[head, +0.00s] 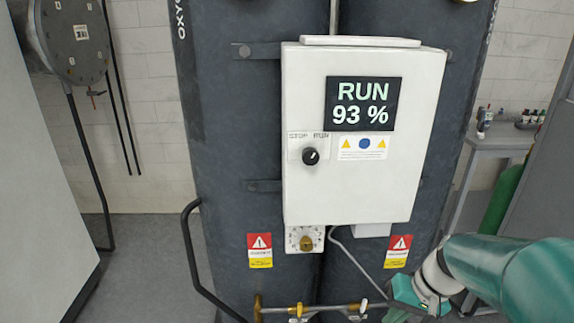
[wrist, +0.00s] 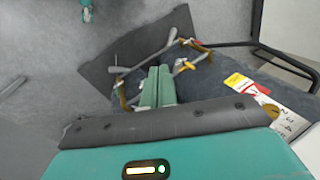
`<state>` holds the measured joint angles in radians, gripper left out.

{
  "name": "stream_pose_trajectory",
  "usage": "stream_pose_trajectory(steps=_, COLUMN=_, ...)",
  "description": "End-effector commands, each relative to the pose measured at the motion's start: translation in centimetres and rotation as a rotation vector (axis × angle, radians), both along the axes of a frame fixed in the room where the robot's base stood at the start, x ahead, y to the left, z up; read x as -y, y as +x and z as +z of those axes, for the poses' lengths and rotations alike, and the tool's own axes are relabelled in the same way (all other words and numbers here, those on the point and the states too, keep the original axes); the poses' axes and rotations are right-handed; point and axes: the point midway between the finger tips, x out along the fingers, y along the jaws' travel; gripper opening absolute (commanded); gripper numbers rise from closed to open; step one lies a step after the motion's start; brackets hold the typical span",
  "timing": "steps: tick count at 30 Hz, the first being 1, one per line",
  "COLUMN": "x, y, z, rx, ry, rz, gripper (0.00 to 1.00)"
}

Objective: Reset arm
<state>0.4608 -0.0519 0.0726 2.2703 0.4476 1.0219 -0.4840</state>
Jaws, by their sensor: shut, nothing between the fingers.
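My gripper's green fingers (wrist: 157,88) are shut together with nothing between them in the wrist view. In the head view my teal arm reaches in from the lower right, and the gripper end (head: 378,307) is at the bottom, low in front of the dark tanks. The white control box (head: 365,190) on the tanks shows "RUN 93 %" on its display (head: 363,104). The black knob (head: 310,156) sits below the STOP and RUN labels. A brass-coloured dial (head: 305,240) is under the box.
Pipes with yellow valves (head: 298,310) run along the tank bottom and also show near the fingers in the wrist view (wrist: 185,66). A black bent rail (head: 190,250) stands at left. A grey side table (head: 500,140) with small bottles is at right. Floor is clear at left.

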Motion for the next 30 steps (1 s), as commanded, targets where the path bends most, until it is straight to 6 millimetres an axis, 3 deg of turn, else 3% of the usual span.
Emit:
stream_pose_trajectory(steps=6, x=-3.2, y=-2.9, z=4.6, rx=0.105, ry=-0.184, rz=0.052, gripper=0.00)
stream_pose_trajectory(steps=15, x=-5.8, y=-7.1, z=9.5, rx=0.314, ry=-0.358, rz=0.071, gripper=0.00)
stream_pose_trajectory(steps=21, x=-6.4, y=-8.6, z=10.9, rx=0.409, ry=-0.398, rz=0.065, gripper=0.00)
stream_pose_trajectory(steps=30, x=-6.4, y=-8.8, z=11.1, rx=0.419, ry=-0.403, rz=0.063, gripper=0.00)
